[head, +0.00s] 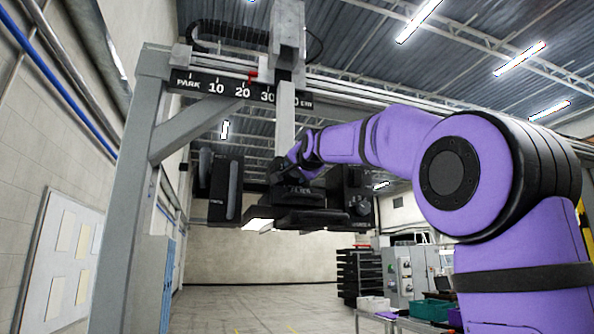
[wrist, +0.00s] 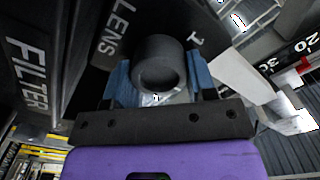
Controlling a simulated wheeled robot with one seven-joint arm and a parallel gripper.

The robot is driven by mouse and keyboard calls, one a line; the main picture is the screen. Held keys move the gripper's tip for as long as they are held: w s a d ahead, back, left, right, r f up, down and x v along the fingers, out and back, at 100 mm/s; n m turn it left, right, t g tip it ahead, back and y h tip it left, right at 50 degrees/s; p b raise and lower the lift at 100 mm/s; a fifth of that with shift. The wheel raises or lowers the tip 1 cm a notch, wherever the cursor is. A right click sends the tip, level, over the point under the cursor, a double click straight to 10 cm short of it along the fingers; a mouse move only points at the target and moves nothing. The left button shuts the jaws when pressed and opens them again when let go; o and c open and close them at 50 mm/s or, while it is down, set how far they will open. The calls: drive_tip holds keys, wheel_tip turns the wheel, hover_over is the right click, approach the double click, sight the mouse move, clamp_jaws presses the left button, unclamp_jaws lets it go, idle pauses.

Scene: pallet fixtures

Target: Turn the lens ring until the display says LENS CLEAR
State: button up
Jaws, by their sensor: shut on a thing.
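The lens ring (wrist: 158,62) is a dark grey hollow cylinder in the wrist view, on a black panel marked LENS, with a "1" to its right. My gripper (wrist: 160,82) has its blue fingers on either side of the ring and is shut on it. In the head view my gripper (head: 290,175) is up at the black hanging unit (head: 357,195), and the ring is hidden there. No readable display text shows in either view.
A black panel marked FILTER (wrist: 27,75) stands left of the ring. A grey gantry post (head: 128,200) and a beam scale (head: 222,88) marked PARK, 10, 20, 30 frame the unit, with a red pointer (head: 252,76). The floor (head: 270,302) below is clear.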

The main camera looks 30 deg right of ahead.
drive_tip(key=shift+n, duration=1.4)
drive_tip(key=o, duration=0.9)
drive_tip(key=v, duration=1)
drive_tip(key=shift+s+a, duration=0.1)
drive_tip(key=shift+s, duration=0.25)
